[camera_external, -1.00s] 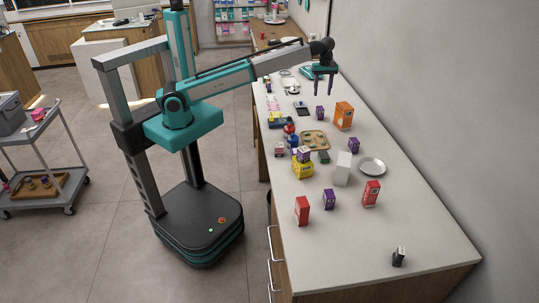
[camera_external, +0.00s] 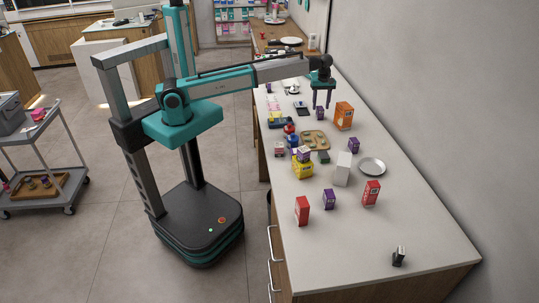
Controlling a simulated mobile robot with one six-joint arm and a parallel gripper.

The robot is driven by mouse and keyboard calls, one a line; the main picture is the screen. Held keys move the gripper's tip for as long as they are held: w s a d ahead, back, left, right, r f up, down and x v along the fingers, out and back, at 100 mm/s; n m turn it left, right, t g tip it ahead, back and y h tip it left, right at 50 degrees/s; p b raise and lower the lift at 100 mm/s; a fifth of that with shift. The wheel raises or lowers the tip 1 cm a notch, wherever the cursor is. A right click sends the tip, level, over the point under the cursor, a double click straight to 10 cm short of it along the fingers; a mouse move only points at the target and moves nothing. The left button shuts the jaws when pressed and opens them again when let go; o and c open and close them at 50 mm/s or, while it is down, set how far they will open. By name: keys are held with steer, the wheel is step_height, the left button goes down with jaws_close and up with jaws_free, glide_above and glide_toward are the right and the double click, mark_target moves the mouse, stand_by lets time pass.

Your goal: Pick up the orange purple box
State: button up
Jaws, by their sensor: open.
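An orange box (camera_external: 343,117) stands upright on the counter (camera_external: 400,210) near the wall, with darker markings too small to read. A small purple box (camera_external: 320,114) stands just left of it. My gripper (camera_external: 321,105) is open and points straight down, its fingertips at the small purple box in the picture and left of the orange box. Nothing is between the fingers that I can tell as held. Whether the fingers are around the purple box or above it I cannot tell.
Nearer on the counter are a brown tray (camera_external: 314,136), a yellow box (camera_external: 302,170), a white box (camera_external: 343,170), a silver plate (camera_external: 372,167) and red boxes (camera_external: 302,210). The wall (camera_external: 440,90) runs along the right. The counter's near end is mostly clear.

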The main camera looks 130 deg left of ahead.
mark_target(320, 108)
steer(key=shift+f, duration=0.15)
steer(key=shift+f+p, duration=1.2)
steer(key=shift+f, duration=1.3)
steer(key=shift+c, duration=0.2)
steer(key=c, duration=1.1)
